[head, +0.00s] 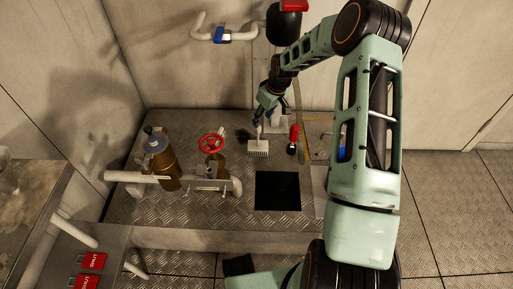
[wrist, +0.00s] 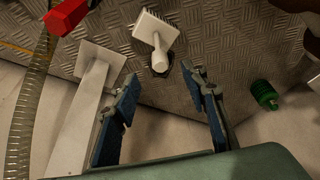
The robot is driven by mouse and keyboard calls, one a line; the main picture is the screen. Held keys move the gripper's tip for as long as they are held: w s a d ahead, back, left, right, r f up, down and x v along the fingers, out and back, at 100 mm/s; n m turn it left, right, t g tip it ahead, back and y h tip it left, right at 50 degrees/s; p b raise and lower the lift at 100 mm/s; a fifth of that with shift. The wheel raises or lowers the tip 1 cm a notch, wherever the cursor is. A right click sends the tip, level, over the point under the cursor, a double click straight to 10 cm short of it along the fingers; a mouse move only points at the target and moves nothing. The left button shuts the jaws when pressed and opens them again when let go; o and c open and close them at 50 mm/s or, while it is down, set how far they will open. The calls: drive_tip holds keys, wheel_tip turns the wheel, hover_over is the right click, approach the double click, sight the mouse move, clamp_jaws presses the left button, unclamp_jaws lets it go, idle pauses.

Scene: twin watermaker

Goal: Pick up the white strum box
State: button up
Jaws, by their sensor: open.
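The white strum box (head: 258,148) stands on the metal tread-plate top in the head view, a small pale block with a ridged front. In the wrist view it shows as a white square plate with a round neck (wrist: 158,40), just beyond the fingertips. My gripper (head: 268,113) hangs above and slightly behind it in the head view. In the wrist view my gripper (wrist: 162,80) is open, its two blue-padded fingers spread wide with nothing between the pads. The neck's end points toward the gap between the fingertips. The box's underside is hidden.
A red-handled item (head: 293,138) and a clear hose (wrist: 28,110) stand to the right in the head view. A green part (wrist: 264,95) is at the right. A black square opening (head: 278,190) lies in front.

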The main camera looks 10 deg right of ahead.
drive_tip(key=b, duration=0.3)
hover_over(258, 139)
drive_tip(key=x, duration=0.2)
drive_tip(key=d+x, duration=0.1)
drive_tip(key=x, duration=0.2)
drive_tip(key=s+x, duration=0.1)
drive_tip(key=x, duration=0.1)
drive_tip(key=shift+d+f, duration=0.1)
drive_tip(key=shift+f, duration=0.4)
clamp_jaws()
drive_tip(key=shift+r, duration=0.1)
